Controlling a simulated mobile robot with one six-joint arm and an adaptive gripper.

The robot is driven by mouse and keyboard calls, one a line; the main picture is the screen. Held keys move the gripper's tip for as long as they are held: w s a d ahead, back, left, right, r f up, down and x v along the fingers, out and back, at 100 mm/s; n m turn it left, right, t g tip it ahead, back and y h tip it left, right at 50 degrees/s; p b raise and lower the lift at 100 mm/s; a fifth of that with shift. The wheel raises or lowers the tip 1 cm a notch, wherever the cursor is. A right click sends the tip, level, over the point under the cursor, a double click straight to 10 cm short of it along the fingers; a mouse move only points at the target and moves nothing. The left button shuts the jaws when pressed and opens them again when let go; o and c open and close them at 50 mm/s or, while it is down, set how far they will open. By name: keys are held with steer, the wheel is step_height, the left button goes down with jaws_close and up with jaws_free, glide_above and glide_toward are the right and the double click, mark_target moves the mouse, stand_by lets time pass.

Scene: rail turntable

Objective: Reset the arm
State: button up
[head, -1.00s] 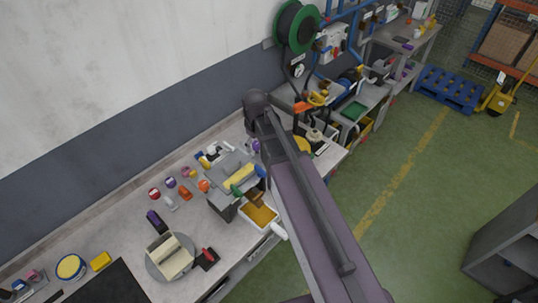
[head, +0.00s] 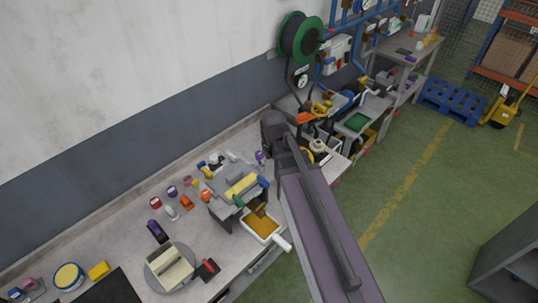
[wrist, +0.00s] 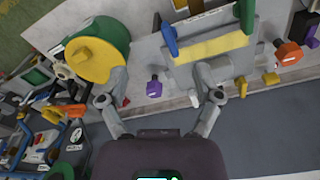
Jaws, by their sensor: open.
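My gripper (wrist: 164,84) is open in the wrist view. Its two grey fingers are spread apart with nothing held between them. Beyond them lies the workbench (wrist: 150,60), with a purple-headed piece (wrist: 154,87) seen between the fingers. A grey fixture with a yellow bar (wrist: 213,46) is near the right finger, and a green and yellow round object (wrist: 95,58) is near the left one. I cannot tell whether either finger touches them. In the head view my arm (head: 318,215) reaches up from the bottom over the bench's right part; the fingers cannot be made out there.
The bench (head: 105,240) carries the grey fixture (head: 240,190), a tray with orange-brown contents (head: 262,224), a round turntable (head: 169,268) and several small coloured pieces. A green reel (head: 300,37) hangs on the wall. The green floor (head: 400,225) at right is open.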

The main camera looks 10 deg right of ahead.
steer(key=s+d+f+m+b, duration=0.1)
steer(key=s+f+b, duration=0.2)
steer(key=f+b, duration=0.7)
steer(key=s+d+f+m+b, duration=0.1)
steer(key=s+f+b, duration=0.2)
steer(key=f+b, duration=0.7)
steer(key=shift+s+d+f+m+g+b, duration=0.3)
steer(key=shift+s+d+f+m+b, duration=0.05)
steer(key=shift+s+f+m+b, duration=0.05)
stand_by(0.5)
